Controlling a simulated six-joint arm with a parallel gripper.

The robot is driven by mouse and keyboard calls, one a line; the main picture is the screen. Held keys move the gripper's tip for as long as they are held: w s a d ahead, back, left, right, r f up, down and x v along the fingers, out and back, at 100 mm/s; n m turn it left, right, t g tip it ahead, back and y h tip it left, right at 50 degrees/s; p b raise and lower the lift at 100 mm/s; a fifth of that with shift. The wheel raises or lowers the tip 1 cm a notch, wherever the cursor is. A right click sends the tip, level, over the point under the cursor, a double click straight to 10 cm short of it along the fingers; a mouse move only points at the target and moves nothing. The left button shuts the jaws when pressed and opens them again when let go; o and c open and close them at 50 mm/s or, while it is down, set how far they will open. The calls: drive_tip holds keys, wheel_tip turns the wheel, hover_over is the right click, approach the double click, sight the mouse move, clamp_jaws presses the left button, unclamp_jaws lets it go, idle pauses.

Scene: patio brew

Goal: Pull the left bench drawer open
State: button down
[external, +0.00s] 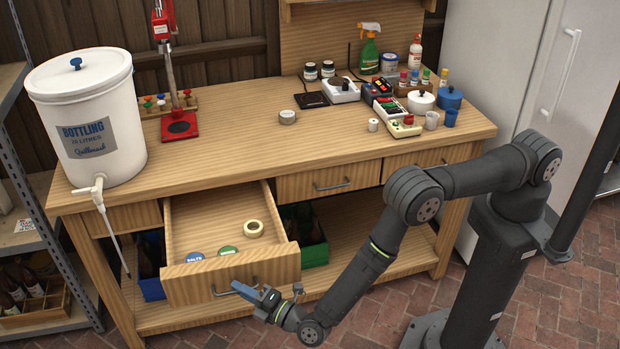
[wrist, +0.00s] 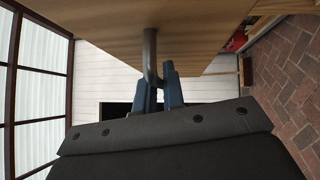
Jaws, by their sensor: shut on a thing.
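The left bench drawer (external: 232,272) is pulled well out of the wooden bench in the external view. Inside it lie a roll of tape (external: 253,228), a green disc (external: 228,251) and a blue disc (external: 194,257). Its grey bar handle (external: 222,294) is on the front face, partly hidden by my gripper (external: 258,297). My gripper is shut on the handle. In the wrist view the handle (wrist: 151,58) runs between the two blue fingers (wrist: 159,90), with the wooden drawer front (wrist: 190,25) close above.
A white bottling bucket (external: 85,115) stands on the bench top (external: 235,135) at left, its tap hanging over the front edge. A blue crate (external: 150,288) and a green crate (external: 316,252) sit on the lower shelf. Another drawer (external: 327,182) is shut at right. Brick floor (external: 375,315) is open in front.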

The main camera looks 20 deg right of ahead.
drive_tip(key=c, duration=1.8)
unclamp_jaws()
drive_tip(key=v, duration=1.7)
drive_tip(key=shift+d, duration=0.2)
drive_tip(key=shift+a, duration=0.1)
drive_tip(key=x, duration=1.7)
drive_tip(key=shift+a, duration=0.15)
